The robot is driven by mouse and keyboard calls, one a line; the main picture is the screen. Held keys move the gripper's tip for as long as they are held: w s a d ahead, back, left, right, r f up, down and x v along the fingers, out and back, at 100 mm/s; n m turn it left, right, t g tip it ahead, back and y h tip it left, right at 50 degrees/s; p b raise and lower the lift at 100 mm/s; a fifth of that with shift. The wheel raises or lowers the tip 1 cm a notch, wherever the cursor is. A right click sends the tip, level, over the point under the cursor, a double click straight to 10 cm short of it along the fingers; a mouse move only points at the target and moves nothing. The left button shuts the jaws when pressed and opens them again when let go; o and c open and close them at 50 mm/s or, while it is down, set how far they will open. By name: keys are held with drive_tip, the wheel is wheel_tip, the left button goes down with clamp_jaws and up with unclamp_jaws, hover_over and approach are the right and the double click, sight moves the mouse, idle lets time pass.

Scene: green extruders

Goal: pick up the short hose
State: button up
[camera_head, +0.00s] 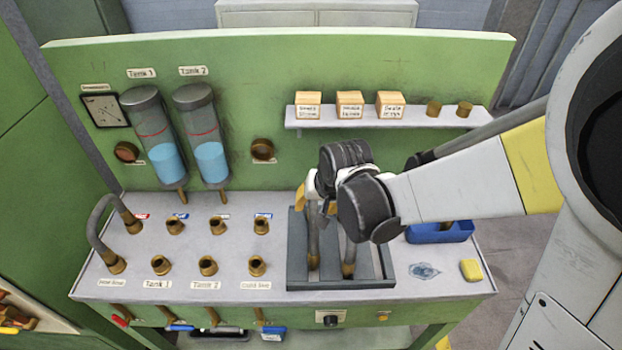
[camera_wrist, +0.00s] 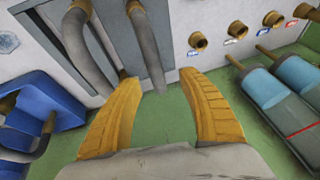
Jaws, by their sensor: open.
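Two grey hoses with brass ends lie in the dark grey tray (camera_head: 387,284). The left hose (camera_head: 314,240) is largely visible, and the right hose (camera_head: 349,255) is partly hidden by my gripper (camera_head: 316,204). I cannot tell which is the short hose. In the wrist view, my gripper (camera_wrist: 158,82) is open, its yellow fingers apart. One hose (camera_wrist: 150,52) runs up to the gap between the fingertips. The other, curved hose (camera_wrist: 92,50) ends by the left fingertip. No grip on either hose shows.
A blue bin (camera_head: 425,235) right of the tray holds brass-ended parts. A yellow block (camera_head: 471,270) lies near it. Several brass ports stand left of the tray, with a curved hose (camera_head: 97,225) joined there. Two tanks and a shelf (camera_head: 390,120) with boxes are behind.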

sight(315, 210)
drive_tip(key=x, duration=0.3)
drive_tip(key=b+x, duration=0.1)
drive_tip(key=x, duration=0.1)
drive_tip(key=shift+w+d+f, duration=0.15)
drive_tip(key=shift+d+f, duration=0.1)
drive_tip(key=shift+f, duration=0.05)
drive_tip(key=shift+r, duration=0.1)
clamp_jaws()
